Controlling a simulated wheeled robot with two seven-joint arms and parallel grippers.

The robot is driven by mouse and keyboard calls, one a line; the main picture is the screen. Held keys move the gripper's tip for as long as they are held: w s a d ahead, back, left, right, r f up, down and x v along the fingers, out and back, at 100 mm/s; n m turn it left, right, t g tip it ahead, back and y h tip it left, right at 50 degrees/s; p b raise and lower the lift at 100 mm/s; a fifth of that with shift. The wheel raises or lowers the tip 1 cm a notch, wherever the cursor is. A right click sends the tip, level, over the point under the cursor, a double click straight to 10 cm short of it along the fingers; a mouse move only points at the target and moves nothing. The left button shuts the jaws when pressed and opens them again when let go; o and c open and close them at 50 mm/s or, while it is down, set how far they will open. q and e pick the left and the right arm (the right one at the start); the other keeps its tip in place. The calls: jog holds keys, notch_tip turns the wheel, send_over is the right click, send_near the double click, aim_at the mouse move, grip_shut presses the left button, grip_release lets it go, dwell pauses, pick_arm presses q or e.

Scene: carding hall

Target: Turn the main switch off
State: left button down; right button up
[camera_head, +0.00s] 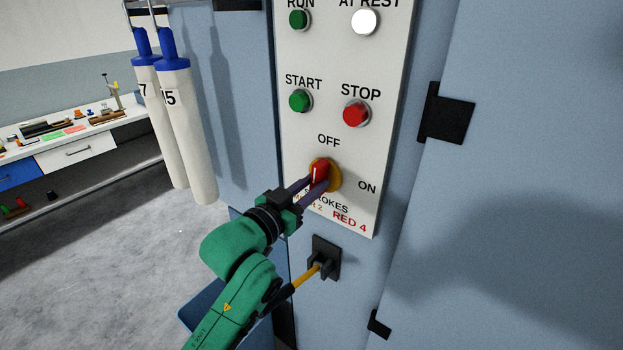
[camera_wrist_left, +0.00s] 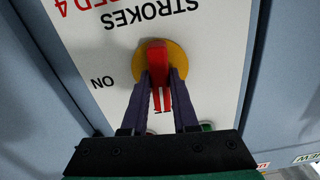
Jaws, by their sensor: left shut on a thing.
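The main switch (camera_head: 321,168) is a red handle on a yellow round plate, low on a white control panel (camera_head: 386,110). OFF is printed above it and ON to its right. The handle looks upright, pointing roughly towards OFF. My left gripper (camera_head: 317,183) reaches in from the lower left and is shut on the handle, one finger on each side. In the left wrist view the red handle (camera_wrist_left: 158,60) lies between the fingers (camera_wrist_left: 160,88), with the panel's lettering upside down. My right gripper is not in view.
Above the switch are a green START button (camera_head: 300,100), a red STOP button (camera_head: 356,113), a green RUN lamp (camera_head: 298,19) and a white AT REST lamp (camera_head: 364,21). Below, a yellow-handled tool (camera_head: 307,275) sits in a black bracket. White cylinders (camera_head: 187,130) hang left; a workbench (camera_head: 75,147) stands beyond.

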pick_arm(q)
jog(key=shift+r+n+p, duration=0.25)
jog(key=shift+n+p, duration=0.05)
jog(key=shift+n, duration=0.2)
jog(key=c, duration=0.9)
grip_release()
jog(key=shift+o, duration=1.1)
jog(key=shift+w+f, duration=0.1)
jog(key=shift+w+d+f, duration=0.15)
jog(key=p+v, duration=0.3)
jog(key=v, duration=1.1)
jog(key=shift+s, duration=0.3)
